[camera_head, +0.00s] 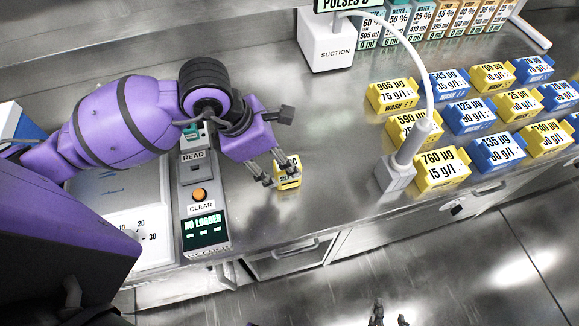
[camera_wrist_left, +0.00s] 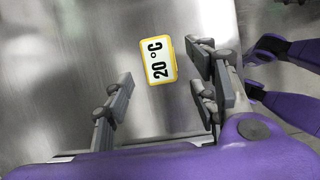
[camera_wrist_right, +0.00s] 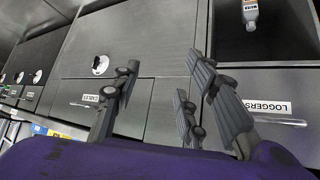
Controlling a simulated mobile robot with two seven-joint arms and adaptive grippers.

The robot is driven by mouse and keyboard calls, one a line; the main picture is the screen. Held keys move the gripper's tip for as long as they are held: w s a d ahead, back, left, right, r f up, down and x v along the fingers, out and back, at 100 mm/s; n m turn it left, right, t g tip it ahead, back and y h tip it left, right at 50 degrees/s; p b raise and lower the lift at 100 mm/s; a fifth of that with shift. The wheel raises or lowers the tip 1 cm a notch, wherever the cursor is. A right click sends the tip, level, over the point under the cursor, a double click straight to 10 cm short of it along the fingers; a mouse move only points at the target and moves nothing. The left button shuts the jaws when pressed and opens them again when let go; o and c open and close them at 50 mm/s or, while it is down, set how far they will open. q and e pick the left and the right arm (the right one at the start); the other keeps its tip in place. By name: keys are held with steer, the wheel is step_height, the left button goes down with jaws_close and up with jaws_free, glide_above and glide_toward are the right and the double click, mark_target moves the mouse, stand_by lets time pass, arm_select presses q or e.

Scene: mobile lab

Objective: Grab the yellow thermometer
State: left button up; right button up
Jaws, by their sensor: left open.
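The yellow thermometer (camera_head: 288,180) is a small yellow block with a white "20 °C" label. It sits on the steel bench, and its upper part is partly hidden by my left gripper (camera_head: 279,170) in the head view. In the left wrist view the thermometer (camera_wrist_left: 159,60) lies between and slightly beyond the open fingers of the left gripper (camera_wrist_left: 160,68), nearer the right finger. I cannot tell whether a finger touches it. My right gripper (camera_wrist_right: 164,75) is open and empty, facing drawer fronts; its fingertips show at the bottom of the head view (camera_head: 390,316).
A grey logger console (camera_head: 198,185) stands left of the thermometer, beside a white scale-like device (camera_head: 152,232). A white suction unit (camera_head: 325,45) and its hose holder (camera_head: 396,175) stand to the right, with yellow (camera_head: 443,170) and blue boxes (camera_head: 497,152). Bare bench surrounds the thermometer.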

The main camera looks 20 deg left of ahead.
mark_target(285, 182)
arm_select(q)
steer(key=x, duration=0.6)
steer(key=shift+d+f, duration=0.2)
steer(key=shift+f, duration=0.15)
steer(key=c, duration=1.3)
steer(key=shift+w+r, duration=0.1)
